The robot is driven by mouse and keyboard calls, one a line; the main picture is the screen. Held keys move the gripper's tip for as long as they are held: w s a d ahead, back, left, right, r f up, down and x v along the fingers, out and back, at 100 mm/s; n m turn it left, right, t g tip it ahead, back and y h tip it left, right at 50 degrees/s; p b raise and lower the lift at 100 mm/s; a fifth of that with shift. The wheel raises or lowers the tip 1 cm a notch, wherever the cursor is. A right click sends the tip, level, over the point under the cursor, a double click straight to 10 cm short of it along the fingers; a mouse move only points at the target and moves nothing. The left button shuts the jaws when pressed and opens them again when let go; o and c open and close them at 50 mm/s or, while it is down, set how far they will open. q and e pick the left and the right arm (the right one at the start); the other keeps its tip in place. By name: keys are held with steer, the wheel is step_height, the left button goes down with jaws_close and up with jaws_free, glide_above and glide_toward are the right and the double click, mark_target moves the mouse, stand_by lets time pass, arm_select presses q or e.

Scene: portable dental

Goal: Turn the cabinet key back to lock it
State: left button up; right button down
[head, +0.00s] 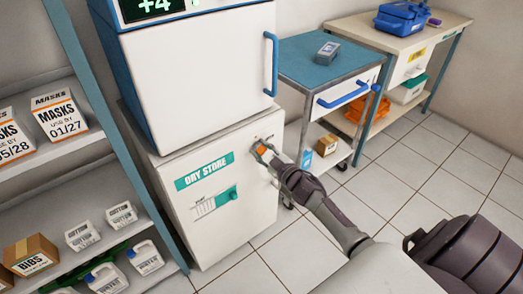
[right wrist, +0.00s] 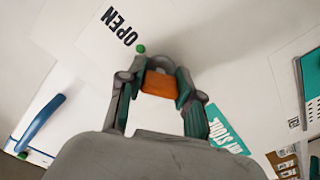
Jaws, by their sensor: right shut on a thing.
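The cabinet is the white DRY STORE unit (head: 235,235) under the fridge; its door looks closed in the head view. My right gripper (head: 265,152) reaches the upper right of its front. The key has an orange head (right wrist: 160,84), held between the two fingers in the right wrist view. A grey ring or collar shows just beyond the key head. The keyhole itself is hidden. The word OPEN (right wrist: 121,26) and a green dot (right wrist: 141,49) are on the white face beside the key. My left gripper is not in view.
A fridge with a blue handle (head: 271,64) stands on the cabinet. A blue-topped trolley (head: 300,62) is close at right, with a bench (head: 385,35) beyond. Shelves with boxes and jugs (head: 75,145) stand at left. The tiled floor (head: 390,175) at right is clear.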

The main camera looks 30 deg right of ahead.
steer(key=n, duration=0.3)
steer(key=shift+n, duration=0.4)
steer(key=shift+f+n+b, duration=0.1)
steer(key=shift+n+b, duration=0.3)
steer(key=shift+n, duration=0.6)
steer(key=n, duration=0.3)
steer(key=shift+b, duration=0.4)
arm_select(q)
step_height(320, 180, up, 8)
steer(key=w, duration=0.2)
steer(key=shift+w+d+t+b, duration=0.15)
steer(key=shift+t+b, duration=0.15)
arm_select(e)
steer(key=shift+n, duration=1.4)
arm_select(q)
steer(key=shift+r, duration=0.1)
arm_select(e)
steer(key=c, duration=0.8)
jaws_free()
steer(key=shift+o, duration=0.2)
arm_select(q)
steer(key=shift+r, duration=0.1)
arm_select(e)
steer(key=shift+s, duration=0.1)
